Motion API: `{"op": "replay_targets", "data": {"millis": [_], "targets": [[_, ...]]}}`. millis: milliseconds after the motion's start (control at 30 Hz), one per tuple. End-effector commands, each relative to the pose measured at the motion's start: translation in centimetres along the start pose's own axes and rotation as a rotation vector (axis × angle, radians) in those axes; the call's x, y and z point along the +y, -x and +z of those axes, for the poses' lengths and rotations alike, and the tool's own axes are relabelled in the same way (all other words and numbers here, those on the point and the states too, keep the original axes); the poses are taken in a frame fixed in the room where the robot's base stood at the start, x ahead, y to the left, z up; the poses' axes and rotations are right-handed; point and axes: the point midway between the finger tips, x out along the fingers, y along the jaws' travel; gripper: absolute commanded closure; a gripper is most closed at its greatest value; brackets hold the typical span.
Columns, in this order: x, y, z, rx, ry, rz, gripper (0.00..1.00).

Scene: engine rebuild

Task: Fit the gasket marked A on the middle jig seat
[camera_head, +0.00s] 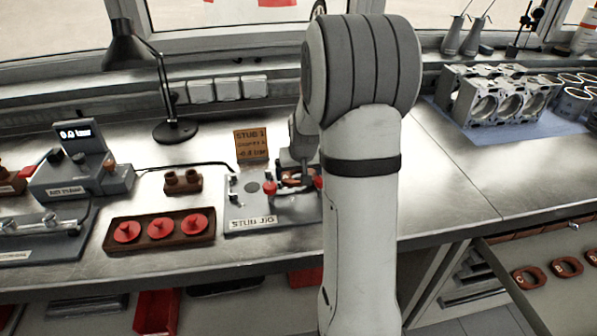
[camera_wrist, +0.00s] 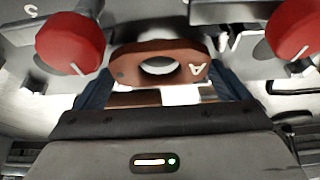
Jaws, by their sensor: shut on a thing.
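The gasket marked A (camera_wrist: 128,62) is a red-brown plate with a round hole. In the wrist view it lies between the two blue fingers of my gripper (camera_wrist: 162,82), which is shut on it. The grey jig plate (camera_head: 240,207) stands on the bench, with red knobs on it. In the wrist view, one red knob (camera_wrist: 70,42) is left of the gasket and another (camera_wrist: 293,30) is right. In the head view my arm hides part of the jig and most of my gripper. I cannot tell whether the gasket touches the seat.
An orange sign (camera_head: 251,145) stands behind the jig. A brown tray (camera_head: 160,242) with red discs is to its left. A black lamp (camera_head: 175,131) stands behind. An open drawer (camera_head: 560,302) at lower right holds gaskets marked C and B. Engine blocks (camera_head: 497,97) stand at back right.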

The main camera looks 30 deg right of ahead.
Motion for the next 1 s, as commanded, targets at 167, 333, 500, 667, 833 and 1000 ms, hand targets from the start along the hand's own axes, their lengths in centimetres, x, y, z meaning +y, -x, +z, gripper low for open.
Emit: {"op": "replay_targets", "data": {"millis": [167,333,500,667,833,1000], "targets": [[0.0,-0.32,0.13,0.0,0.0,0.0,0.28],[0.0,-0.62,0.25,0.0,0.0,0.0,0.28],[0.01,-0.86,0.35,0.0,0.0,0.0,0.28],[0.01,-0.85,0.35,0.0,0.0,0.0,0.28],[0.02,-0.84,0.34,0.0,0.0,0.0,0.02],[0.02,-0.85,0.35,0.0,0.0,0.0,0.0]]}}
